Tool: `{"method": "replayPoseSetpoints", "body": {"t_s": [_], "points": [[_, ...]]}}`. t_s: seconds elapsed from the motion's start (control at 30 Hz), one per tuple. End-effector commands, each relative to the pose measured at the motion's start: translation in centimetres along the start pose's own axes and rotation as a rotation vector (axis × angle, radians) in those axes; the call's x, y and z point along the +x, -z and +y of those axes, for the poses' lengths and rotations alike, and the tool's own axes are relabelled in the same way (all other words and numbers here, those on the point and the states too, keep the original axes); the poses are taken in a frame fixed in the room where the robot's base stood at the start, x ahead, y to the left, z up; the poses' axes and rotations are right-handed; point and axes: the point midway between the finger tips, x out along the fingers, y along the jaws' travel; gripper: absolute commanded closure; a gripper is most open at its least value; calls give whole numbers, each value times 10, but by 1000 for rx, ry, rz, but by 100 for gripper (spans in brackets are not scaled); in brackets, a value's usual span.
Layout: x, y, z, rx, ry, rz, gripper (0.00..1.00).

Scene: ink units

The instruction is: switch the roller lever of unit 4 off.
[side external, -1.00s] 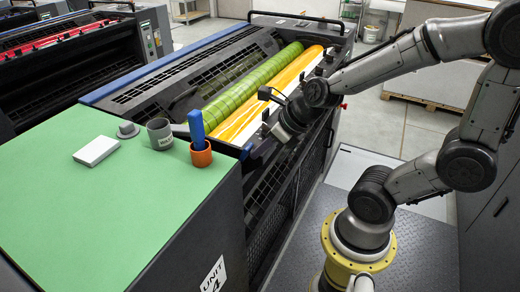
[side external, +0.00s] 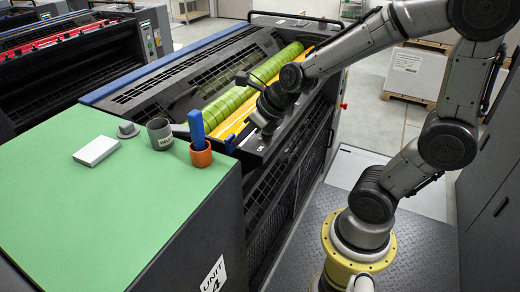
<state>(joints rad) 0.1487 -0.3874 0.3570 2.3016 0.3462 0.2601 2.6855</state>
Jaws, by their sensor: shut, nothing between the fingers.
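Unit 4 is the large dark ink unit with a green top (side external: 95,215) and a label (side external: 213,280) on its end face. Its green roller (side external: 255,88) and yellow-orange roller (side external: 237,123) lie side by side. My gripper (side external: 258,127) is shut and empty, pointing down at the unit's near long edge beside the yellow-orange roller. The arm and gripper hide part of both rollers and some of that edge. I cannot make out the roller lever or its position; it is too small or hidden near my gripper.
Another press (side external: 75,55) stands behind.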

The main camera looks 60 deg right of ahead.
Motion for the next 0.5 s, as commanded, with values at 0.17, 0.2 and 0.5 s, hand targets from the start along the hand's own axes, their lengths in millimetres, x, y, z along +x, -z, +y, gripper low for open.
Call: {"method": "replayPoseSetpoints", "body": {"t_s": [0.17, 0.2, 0.5], "points": [[12, -20, 0, -1, 0, 1, 100], [14, -24, 0, -1, 0, 1, 100], [31, -43, 0, 0, -1, 2, 100]]}}
